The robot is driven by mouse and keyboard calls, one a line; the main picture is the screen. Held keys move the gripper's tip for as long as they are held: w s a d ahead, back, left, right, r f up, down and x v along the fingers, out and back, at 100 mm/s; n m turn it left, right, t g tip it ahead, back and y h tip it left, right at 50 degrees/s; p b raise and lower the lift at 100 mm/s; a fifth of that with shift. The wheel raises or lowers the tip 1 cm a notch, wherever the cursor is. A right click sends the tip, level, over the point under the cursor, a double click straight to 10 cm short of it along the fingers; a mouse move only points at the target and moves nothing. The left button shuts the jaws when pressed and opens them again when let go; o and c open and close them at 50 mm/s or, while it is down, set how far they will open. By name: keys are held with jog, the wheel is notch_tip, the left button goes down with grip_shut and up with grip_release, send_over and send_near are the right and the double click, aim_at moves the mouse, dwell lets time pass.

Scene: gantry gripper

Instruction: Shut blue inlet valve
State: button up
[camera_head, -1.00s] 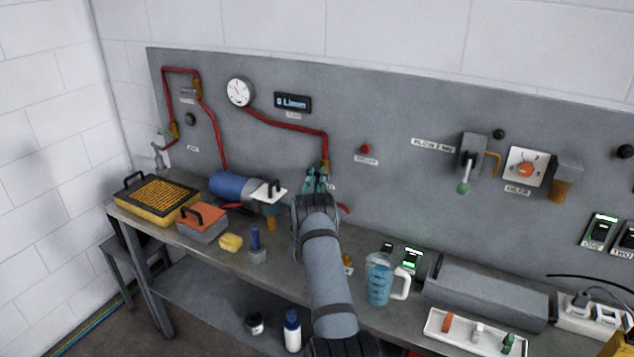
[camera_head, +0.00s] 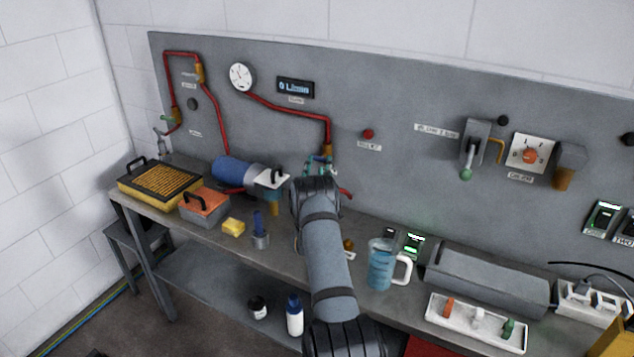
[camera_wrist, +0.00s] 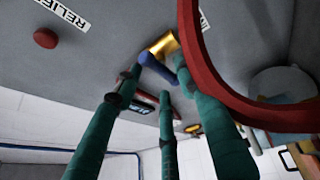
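The blue inlet valve handle (camera_wrist: 158,72) shows in the wrist view on a brass fitting (camera_wrist: 166,44) beside the red pipe. My gripper (camera_wrist: 156,88) has teal fingers, which stand apart around the blue handle. I cannot tell whether any finger touches it. In the head view my gripper (camera_head: 319,164) is up at the panel, just under the brass fitting (camera_head: 327,150) at the lower end of the red pipe (camera_head: 290,124). There the gripper and arm hide the blue handle.
A flow display (camera_head: 296,88) appears to read 0 L/min. A red relief button (camera_head: 368,134) sits right of the gripper. A blue cylinder (camera_head: 235,170) lies to its left on the bench. A measuring jug (camera_head: 380,265) and a grey box (camera_head: 487,278) stand to its right.

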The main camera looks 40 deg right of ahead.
jog(key=v, duration=1)
jog(key=p+x, duration=0.1)
jog(key=x, duration=1.1)
jog(key=shift+w+r+p, duration=0.1)
jog(key=shift+r+p, duration=0.1)
jog(key=shift+p, duration=0.2)
jog(key=shift+n, duration=0.3)
jog(key=shift+f+b, duration=0.25)
jog(key=shift+b, duration=0.05)
